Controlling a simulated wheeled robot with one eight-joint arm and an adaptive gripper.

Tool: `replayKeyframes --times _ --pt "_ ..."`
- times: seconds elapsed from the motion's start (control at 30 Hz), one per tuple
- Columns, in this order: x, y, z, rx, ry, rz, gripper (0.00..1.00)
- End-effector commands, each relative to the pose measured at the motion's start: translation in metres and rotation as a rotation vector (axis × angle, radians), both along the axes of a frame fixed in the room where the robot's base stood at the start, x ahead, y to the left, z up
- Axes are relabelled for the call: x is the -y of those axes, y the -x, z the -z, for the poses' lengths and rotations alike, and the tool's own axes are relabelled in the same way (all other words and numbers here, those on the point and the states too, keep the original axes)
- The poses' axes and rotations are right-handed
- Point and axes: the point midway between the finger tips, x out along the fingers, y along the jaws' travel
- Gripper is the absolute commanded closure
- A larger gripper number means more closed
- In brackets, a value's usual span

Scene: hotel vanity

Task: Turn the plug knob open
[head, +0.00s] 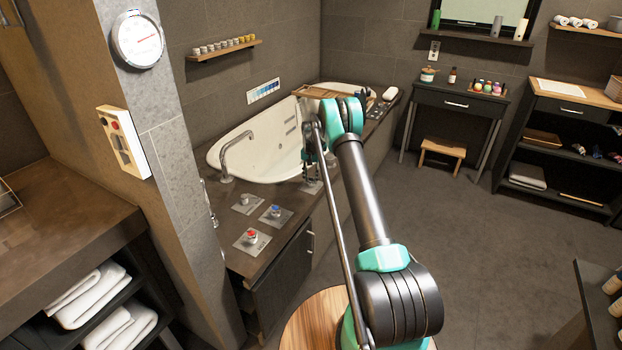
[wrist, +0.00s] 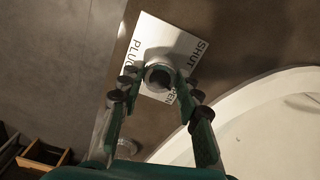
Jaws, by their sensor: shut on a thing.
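The plug knob (wrist: 158,76) is a round grey knob on a pale square plate (wrist: 150,35) lettered PLUG, SHUT and what looks like OPEN, partly covered. My gripper (wrist: 157,84) is over the plate with one finger on each side of the knob, shut on it. In the head view my gripper (head: 314,172) reaches down to the tub's dark deck, by the near right end of the tub. The knob is mostly hidden there behind the fingers, and the knob's pointing direction is not clear.
The white bathtub (head: 262,158) lies just behind the gripper, with a curved faucet (head: 236,155) at its left. A red-topped knob (head: 251,236), a blue-topped knob (head: 275,211) and another knob (head: 245,200) stand on the deck to the left.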

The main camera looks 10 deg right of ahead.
Motion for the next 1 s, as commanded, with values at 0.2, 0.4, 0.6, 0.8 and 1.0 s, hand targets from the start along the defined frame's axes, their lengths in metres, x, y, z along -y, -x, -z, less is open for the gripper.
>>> replayKeyframes --times 0.2,0.4,0.6,0.8,1.0 --pt "-0.0001 -0.0005 -0.0001 0.001 0.000 0.158 0.95" --pt "-0.0001 -0.0006 -0.0002 0.001 0.000 0.259 0.95" --pt "-0.0001 -0.0006 -0.0002 0.001 0.000 0.312 0.95" --pt "-0.0001 -0.0006 -0.0002 0.001 0.000 0.330 0.95" --pt "-0.0001 -0.0006 -0.0002 0.001 0.000 0.330 0.95"
